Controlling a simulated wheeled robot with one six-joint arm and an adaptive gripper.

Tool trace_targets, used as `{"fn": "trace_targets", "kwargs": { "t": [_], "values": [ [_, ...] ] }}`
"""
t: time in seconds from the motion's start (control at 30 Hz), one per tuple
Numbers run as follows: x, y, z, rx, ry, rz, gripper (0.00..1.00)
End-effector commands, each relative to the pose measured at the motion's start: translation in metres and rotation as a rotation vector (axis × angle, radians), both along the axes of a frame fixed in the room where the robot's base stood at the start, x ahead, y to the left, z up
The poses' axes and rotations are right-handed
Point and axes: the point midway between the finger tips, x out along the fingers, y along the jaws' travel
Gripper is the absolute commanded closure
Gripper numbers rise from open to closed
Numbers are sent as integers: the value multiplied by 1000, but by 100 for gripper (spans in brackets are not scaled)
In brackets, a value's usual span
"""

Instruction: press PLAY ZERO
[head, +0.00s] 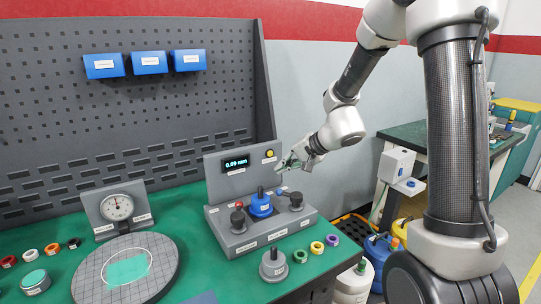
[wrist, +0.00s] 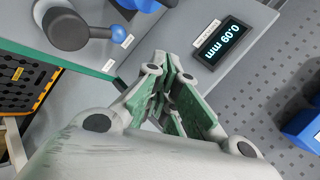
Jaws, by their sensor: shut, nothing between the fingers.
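The grey test fixture (head: 258,215) stands on the green bench. Its upright panel carries a lit display (head: 236,164), which reads 0.09 mm in the wrist view (wrist: 223,39). A yellow button (head: 269,153) sits right of the display, with a small label too small to read, so I cannot confirm which control is PLAY ZERO. My gripper (head: 285,164) is shut and empty, just right of and slightly below the yellow button; I cannot tell the exact gap. In the wrist view my gripper's fingers (wrist: 168,84) point at the panel and the yellow button does not show.
The fixture's base holds a blue-based knob (head: 261,205) and two dark knobs (head: 238,219) (head: 296,200). A dial gauge (head: 117,208) and a round plate (head: 95,277) stand left. Blue bins (head: 149,62) hang on the pegboard. Small coloured rings (head: 317,247) lie in front.

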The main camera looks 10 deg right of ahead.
Motion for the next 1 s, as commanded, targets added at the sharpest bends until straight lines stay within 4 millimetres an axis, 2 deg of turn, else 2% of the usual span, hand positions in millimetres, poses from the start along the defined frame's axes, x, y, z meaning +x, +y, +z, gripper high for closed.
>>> {"fn": "trace_targets", "kwargs": {
  "t": [0.2,0.4,1.0],
  "values": [
    [29,10,-1,0,0,1,100],
    [46,15,0,0,1,1,100],
    [52,17,0,-1,1,0,100]
  ]
}}
